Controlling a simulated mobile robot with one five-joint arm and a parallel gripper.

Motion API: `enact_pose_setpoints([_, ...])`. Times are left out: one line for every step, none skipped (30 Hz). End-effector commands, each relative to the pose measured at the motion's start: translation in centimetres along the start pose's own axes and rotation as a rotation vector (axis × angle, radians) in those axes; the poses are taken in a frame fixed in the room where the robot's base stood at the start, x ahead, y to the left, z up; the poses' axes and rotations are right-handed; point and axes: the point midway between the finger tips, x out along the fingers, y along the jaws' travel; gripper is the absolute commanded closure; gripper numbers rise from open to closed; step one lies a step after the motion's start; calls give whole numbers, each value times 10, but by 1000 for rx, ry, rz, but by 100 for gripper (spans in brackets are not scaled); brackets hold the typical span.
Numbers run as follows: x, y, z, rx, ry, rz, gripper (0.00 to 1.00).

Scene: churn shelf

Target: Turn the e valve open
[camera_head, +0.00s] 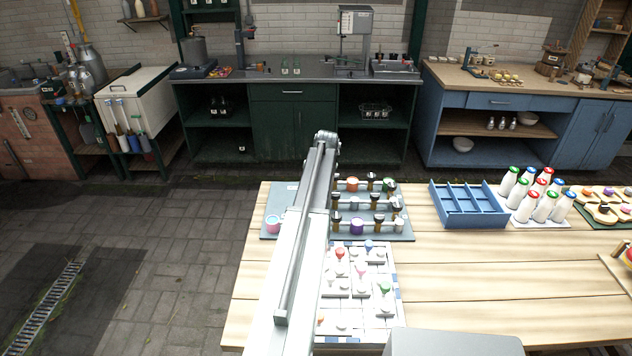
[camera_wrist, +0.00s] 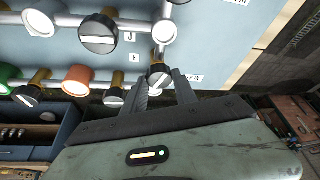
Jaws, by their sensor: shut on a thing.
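The valve board (camera_head: 405,236) lies on the wooden table, with several black knobs, brass stems and coloured caps on pale pipes. In the wrist view my gripper (camera_wrist: 162,88) has one finger on each side of a black valve knob (camera_wrist: 158,75) and is shut on it. A pale bar shows across this knob. A small label E (camera_wrist: 134,58) is on the board to the left of it. A larger black knob (camera_wrist: 99,34) with a white bar stands up and left, near a label J (camera_wrist: 130,36). In the head view my arm hides part of the board, and I cannot make out my gripper.
A second board (camera_head: 385,320) with coloured knobs lies in front of the valve board. A blue divided tray (camera_head: 467,206) and several white bottles (camera_head: 545,206) stand to the right. The table is clear (camera_head: 480,270) right of the boards.

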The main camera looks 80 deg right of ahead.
Motion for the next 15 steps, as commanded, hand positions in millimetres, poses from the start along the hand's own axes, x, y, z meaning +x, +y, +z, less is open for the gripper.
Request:
enact_pose_setpoints([0, 0, 0, -37, -4, -19, 100])
enact_pose_setpoints([0, 1, 0, -61, -4, -29, 100])
enact_pose_setpoints([0, 1, 0, -93, -4, -42, 100])
enact_pose_setpoints([0, 1, 0, -116, -3, -51, 100])
enact_pose_setpoints([0, 1, 0, -139, -4, -61, 100])
enact_pose_setpoints([0, 1, 0, -168, -4, -73, 100])
enact_pose_setpoints([0, 1, 0, -188, -4, -81, 100])
enact_pose_setpoints([0, 1, 0, -208, -3, -90, 100])
enact_pose_setpoints([0, 1, 0, -233, -4, -100, 100])
enact_pose_setpoints([1, 1, 0, -252, -5, -107, 100])
enact_pose_setpoints([0, 1, 0, -268, -5, -114, 100])
enact_pose_setpoints([0, 1, 0, -288, -4, -123, 100])
enact_pose_setpoints([0, 1, 0, -303, -4, -129, 100])
enact_pose_setpoints([0, 2, 0, -316, -4, -134, 100])
enact_pose_setpoints([0, 2, 0, -333, -4, -141, 100])
